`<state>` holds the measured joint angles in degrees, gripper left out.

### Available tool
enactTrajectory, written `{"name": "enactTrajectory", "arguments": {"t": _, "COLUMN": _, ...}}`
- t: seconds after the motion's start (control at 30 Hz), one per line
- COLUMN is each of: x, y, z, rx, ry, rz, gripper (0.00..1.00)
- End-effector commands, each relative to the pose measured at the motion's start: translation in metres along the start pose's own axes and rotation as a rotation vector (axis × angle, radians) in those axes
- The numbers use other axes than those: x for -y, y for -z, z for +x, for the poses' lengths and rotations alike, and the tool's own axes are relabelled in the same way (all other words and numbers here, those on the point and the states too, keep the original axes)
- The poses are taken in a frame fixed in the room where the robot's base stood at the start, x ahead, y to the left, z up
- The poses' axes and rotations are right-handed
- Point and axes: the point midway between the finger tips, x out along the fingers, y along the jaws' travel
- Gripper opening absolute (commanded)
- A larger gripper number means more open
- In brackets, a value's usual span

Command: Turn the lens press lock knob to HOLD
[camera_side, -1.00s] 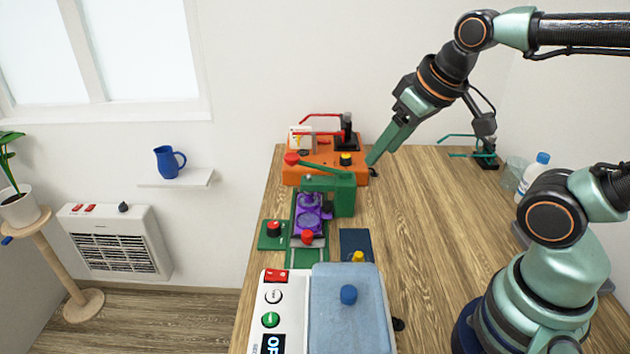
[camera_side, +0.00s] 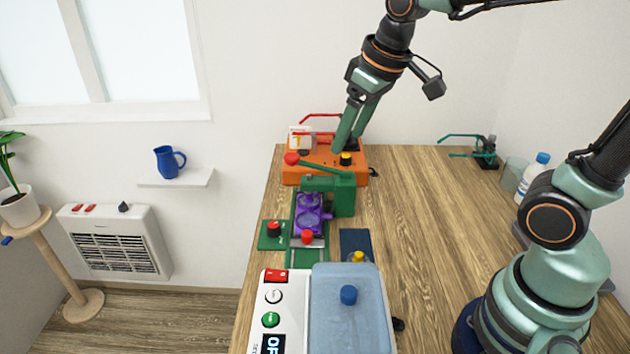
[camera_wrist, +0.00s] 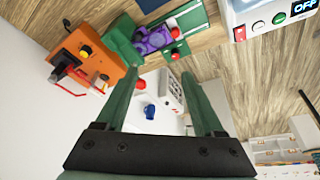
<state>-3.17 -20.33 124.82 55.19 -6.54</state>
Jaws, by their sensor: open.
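The green lens press (camera_side: 343,196) stands on the table with a red-balled lever and a purple lens carrier (camera_side: 309,214). A red knob (camera_side: 274,228) sits on a green plate at its left, and another red knob (camera_side: 307,237) is at its front. I cannot read a HOLD mark or tell which is the lock knob. My gripper (camera_side: 347,143) is open and empty, above and behind the press, over the orange machine in the picture. In the wrist view the press (camera_wrist: 122,38) lies above my gripper's fingertips (camera_wrist: 160,74), apart from them.
The orange machine (camera_side: 322,172) with a yellow-topped black knob stands behind the press. A white box with a blue-grey lid (camera_side: 348,315) stands in front. A blue plate (camera_side: 352,240) with a yellow knob is beside the press. The table is clear to the right, before a bottle (camera_side: 533,175).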

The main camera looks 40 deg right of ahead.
Motion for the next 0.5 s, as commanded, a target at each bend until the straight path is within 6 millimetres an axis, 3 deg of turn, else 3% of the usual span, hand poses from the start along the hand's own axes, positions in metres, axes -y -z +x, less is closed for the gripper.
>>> {"name": "enactTrajectory", "arguments": {"t": 0.27, "x": 0.016, "y": 0.055, "z": 0.045, "rx": 0.131, "ry": 0.038, "rz": -0.159, "gripper": 0.70}}
{"name": "enactTrajectory", "arguments": {"t": 0.5, "x": 0.035, "y": 0.088, "z": 0.102, "rx": 0.235, "ry": 0.074, "rz": -0.293, "gripper": 0.70}}
